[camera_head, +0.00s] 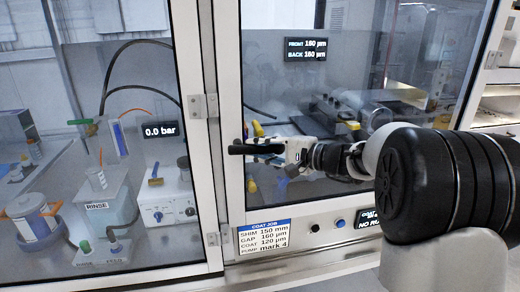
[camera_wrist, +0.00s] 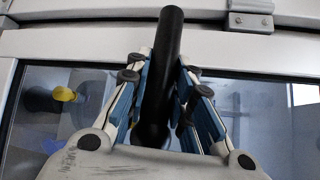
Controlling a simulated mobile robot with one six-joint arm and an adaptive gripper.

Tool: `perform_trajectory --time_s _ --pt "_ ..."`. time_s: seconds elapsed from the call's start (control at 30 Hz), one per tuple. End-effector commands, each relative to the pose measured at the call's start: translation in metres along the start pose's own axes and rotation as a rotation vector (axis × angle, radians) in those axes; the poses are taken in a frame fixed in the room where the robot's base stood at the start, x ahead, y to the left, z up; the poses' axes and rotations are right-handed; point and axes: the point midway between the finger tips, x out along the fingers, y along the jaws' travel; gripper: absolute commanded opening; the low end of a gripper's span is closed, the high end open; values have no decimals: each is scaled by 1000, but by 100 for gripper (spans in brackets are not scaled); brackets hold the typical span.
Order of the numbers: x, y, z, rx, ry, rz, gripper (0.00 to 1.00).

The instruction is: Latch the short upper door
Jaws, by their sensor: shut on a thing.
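A glazed door with a pale frame (camera_head: 229,120) fills the right half of the head view. I cannot tell for sure that it is the short upper door. A black bar handle (camera_head: 254,149) sticks out at its left frame edge. My gripper (camera_head: 272,150) reaches it from the right and is shut around it. In the wrist view the dark handle (camera_wrist: 168,40) runs lengthwise between the blue-padded fingers of my gripper (camera_wrist: 166,85). The handle's base is partly hidden by the fingers. The door looks flush with its frame; whether the latch is engaged does not show.
A second glazed door (camera_head: 90,100) stands at left, with metal hinges (camera_head: 203,106) between the two. A job card (camera_head: 264,238) and buttons (camera_head: 314,228) sit below the right door. Shelves (camera_head: 497,100) stand at far right.

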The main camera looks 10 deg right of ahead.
Motion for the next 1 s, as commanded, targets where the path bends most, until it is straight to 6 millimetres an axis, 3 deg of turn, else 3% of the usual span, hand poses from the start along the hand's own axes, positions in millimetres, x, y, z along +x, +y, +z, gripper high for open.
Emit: perform_trajectory --time_s 0.17,0.67,1.0 --pt "0 0 0 0 0 0 0" --pt "0 2 0 8 -3 -8 0" --pt "4 15 -4 118 -44 -115 0"
